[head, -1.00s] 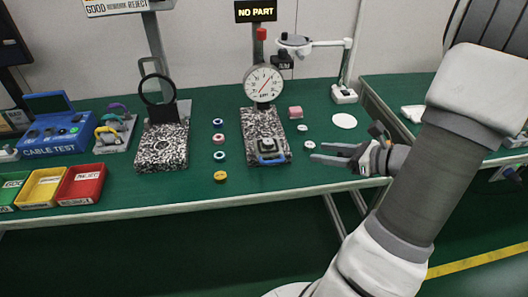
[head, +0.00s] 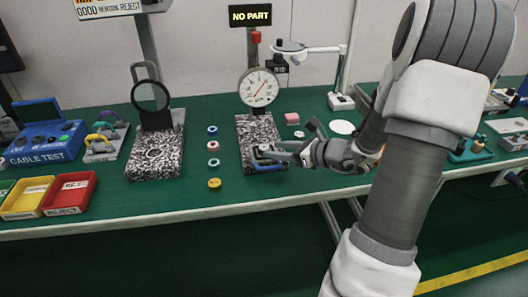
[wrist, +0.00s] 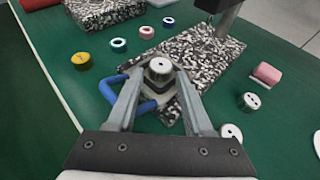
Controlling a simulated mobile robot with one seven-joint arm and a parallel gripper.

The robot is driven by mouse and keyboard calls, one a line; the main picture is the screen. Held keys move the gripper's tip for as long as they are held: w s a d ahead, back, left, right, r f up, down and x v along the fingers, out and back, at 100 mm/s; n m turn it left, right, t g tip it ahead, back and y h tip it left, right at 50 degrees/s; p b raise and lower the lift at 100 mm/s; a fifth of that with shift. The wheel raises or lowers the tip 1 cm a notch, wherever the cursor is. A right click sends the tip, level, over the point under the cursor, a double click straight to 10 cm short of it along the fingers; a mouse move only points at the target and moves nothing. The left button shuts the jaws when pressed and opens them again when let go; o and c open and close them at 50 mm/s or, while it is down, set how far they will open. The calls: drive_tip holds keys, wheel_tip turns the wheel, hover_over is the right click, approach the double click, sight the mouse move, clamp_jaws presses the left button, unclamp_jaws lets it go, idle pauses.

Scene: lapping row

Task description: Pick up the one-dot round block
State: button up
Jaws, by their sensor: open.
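A silver round block (wrist: 159,69) stands upright in the wrist view, in a fixture with a blue handle (wrist: 108,90) on the speckled granite base (wrist: 196,48). A dark mark shows on its top, perhaps one dot; it is too small to be sure. My gripper (wrist: 160,76) is open, with its fingers on either side of this block; I cannot tell whether they touch it. In the head view my gripper (head: 268,151) is over the front of the granite base, and it hides the block. Two more silver round blocks, one with two dots (wrist: 250,101) and one (wrist: 230,132) with unclear marks, stand to the right.
A dial gauge (head: 258,87) rises behind the fixture. A pink block (head: 291,119) lies right of the base. Left of it is a column of small round pieces, a yellow one (head: 214,184) in front. A second granite stand (head: 155,160) and bins (head: 68,193) are farther left.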

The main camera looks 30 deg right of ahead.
sight(267, 148)
drive_tip(key=x, duration=0.3)
drive_tip(key=shift+w+b, duration=0.15)
drive_tip(key=shift+b, duration=0.25)
drive_tip(key=shift+r, duration=0.15)
clamp_jaws()
